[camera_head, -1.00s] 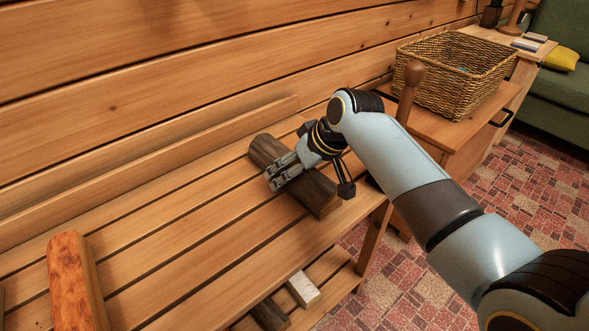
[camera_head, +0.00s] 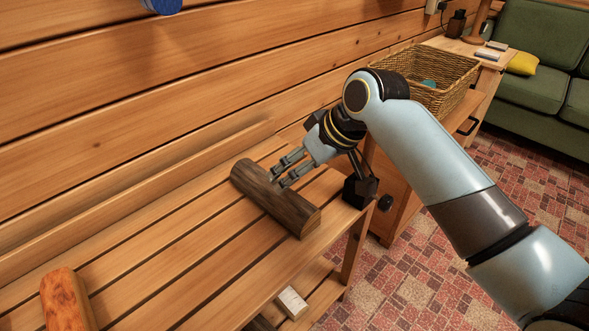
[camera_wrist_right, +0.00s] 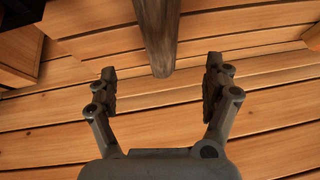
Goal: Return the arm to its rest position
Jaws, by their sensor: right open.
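My right gripper (camera_head: 279,176) is open and empty, just above and to the right of a dark brown log (camera_head: 273,199) that lies on the slatted wooden bench (camera_head: 190,262). In the right wrist view my right gripper (camera_wrist_right: 161,88) has its two fingers spread apart. There the log (camera_wrist_right: 157,35) stands beyond the fingertips, and nothing is between the fingers. My right arm reaches in from the lower right. My left gripper is not in view.
A reddish-orange block (camera_head: 66,300) lies at the bench's lower left. A wicker basket (camera_head: 440,82) sits on a wooden cabinet at upper right. A green sofa (camera_head: 530,60) stands beyond. A white block (camera_head: 291,302) is on the lower shelf. The wooden wall runs behind the bench.

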